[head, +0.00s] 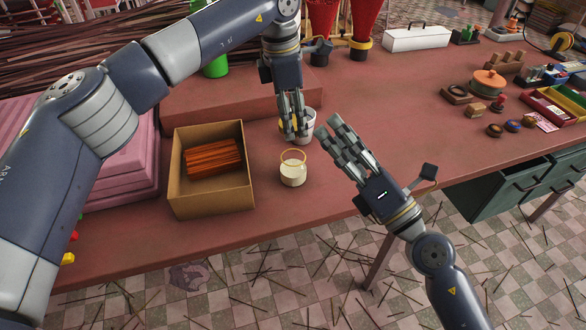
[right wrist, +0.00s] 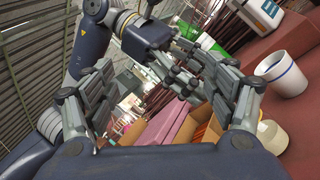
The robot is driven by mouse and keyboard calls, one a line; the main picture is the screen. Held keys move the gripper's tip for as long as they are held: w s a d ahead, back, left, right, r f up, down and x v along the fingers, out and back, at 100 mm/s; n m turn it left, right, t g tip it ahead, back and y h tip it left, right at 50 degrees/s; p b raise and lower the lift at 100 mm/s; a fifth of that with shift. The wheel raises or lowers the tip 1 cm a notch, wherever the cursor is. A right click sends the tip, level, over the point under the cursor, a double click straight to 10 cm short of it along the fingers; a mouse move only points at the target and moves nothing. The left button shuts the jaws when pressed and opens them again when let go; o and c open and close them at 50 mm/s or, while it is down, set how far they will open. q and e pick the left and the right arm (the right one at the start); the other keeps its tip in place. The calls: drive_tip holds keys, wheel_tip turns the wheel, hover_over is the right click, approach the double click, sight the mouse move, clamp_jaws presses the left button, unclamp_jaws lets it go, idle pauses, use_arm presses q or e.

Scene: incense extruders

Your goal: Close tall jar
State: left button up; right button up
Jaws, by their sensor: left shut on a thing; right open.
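A small clear jar (head: 293,174) with pale cream contents and an amber rim stands on the red table, its top uncovered. A cream round container, likely this jar, shows low in the right wrist view (right wrist: 272,136). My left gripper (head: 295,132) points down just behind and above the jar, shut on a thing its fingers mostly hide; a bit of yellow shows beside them. It also shows in the right wrist view (right wrist: 185,88). My right gripper (head: 337,133) is open and empty, to the right of the jar; its fingers frame the right wrist view (right wrist: 165,105).
A cardboard box (head: 210,203) of orange-brown sticks stands left of the jar. A white cup (head: 309,124) stands behind my left fingers; it shows blue-banded in the right wrist view (right wrist: 283,75). The table's front edge is near; the middle right is clear.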

drive_tip(key=a+f+n+g, duration=0.3)
drive_tip(key=f+n+g, duration=0.2)
drive_tip(key=n, duration=0.2)
drive_tip(key=n+g+h, duration=0.3)
drive_tip(key=n, duration=0.1)
approach(293, 167)
drive_tip(key=shift+w+d+f, duration=0.15)
drive_tip(key=shift+w+f, duration=0.35)
drive_tip(key=shift+w+d+f+h, duration=0.1)
drive_tip(key=shift+d+f+h, duration=0.25)
drive_tip(key=shift+h, duration=0.15)
drive_tip(key=shift+a, duration=0.1)
drive_tip(key=x, duration=1.2)
drive_tip(key=shift+w+r, duration=0.1)
drive_tip(key=c, duration=1.6)
use_arm(q)
drive_tip(key=shift+f, duration=2.45)
use_arm(e)
drive_tip(key=shift+c, duration=0.2)
